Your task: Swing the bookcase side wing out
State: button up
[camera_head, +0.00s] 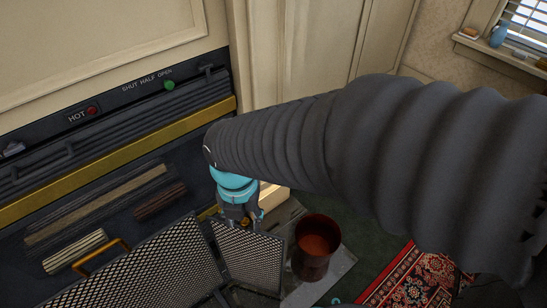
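No bookcase shows clearly in the head view. A black mesh fire screen stands before the fireplace, with a wide panel (150,268) and a narrower side wing (252,258) at its right, set at an angle to it. My gripper (241,222), with teal parts, points down at the top edge of the side wing. A small brass-coloured piece (245,221) shows at its fingertips. I cannot tell whether the fingers grip it or only stand around it. My dark ribbed arm hides much of the middle and right.
A dark red bucket (313,248) stands on a grey slab right of the wing. A red patterned rug (415,278) lies farther right. The fireplace has a yellow bar (120,160), logs and a red light marked HOT. A windowsill (500,55) is at upper right.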

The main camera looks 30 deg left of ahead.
jog(key=shift+r, duration=0.1)
notch_tip(320, 180, up, 12)
dwell(0.6)
